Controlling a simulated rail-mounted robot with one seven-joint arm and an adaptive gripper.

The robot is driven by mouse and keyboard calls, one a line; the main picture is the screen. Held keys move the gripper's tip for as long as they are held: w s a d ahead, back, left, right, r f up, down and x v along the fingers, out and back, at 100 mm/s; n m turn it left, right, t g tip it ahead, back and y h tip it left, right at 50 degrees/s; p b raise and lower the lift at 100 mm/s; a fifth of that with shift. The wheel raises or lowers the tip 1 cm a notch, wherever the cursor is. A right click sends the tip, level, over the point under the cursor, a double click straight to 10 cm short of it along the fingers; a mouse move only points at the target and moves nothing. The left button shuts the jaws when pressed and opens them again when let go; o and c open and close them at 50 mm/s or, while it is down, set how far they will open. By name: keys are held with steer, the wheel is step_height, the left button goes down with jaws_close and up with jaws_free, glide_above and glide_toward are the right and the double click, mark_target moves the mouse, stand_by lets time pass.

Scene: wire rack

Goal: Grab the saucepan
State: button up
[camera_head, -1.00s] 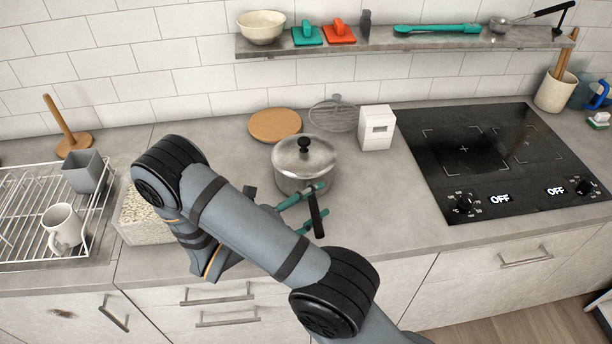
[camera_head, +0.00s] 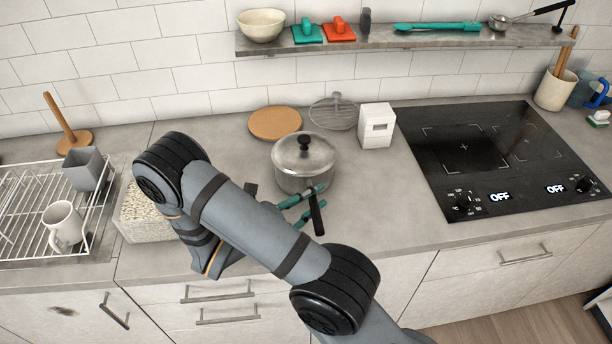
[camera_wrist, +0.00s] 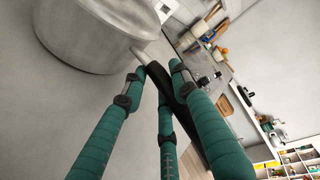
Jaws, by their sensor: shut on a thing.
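The saucepan (camera_head: 305,168) is a steel pot with a lid and a black knob, standing on the grey counter. Its black handle (camera_head: 317,215) points toward the counter's front edge. The pot also shows in the wrist view (camera_wrist: 85,38), at the upper left, with the black handle (camera_wrist: 178,95) running down between my fingers. My gripper (camera_head: 318,200) has teal fingers and reaches in from the left, at the handle close to the pot. In the wrist view my gripper (camera_wrist: 160,72) is shut on the handle. The lid is on the pot.
A round wooden board (camera_head: 275,123), a wire trivet (camera_head: 334,113) and a white box-like timer (camera_head: 376,126) stand behind the pot. A black hob (camera_head: 490,155) is to the right. A wire dish rack (camera_head: 30,215) with a mug (camera_head: 63,224) is at the left.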

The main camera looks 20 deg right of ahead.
steer(key=shift+f, duration=0.1)
jaws_close()
stand_by(0.4)
steer(key=shift+r, duration=0.3)
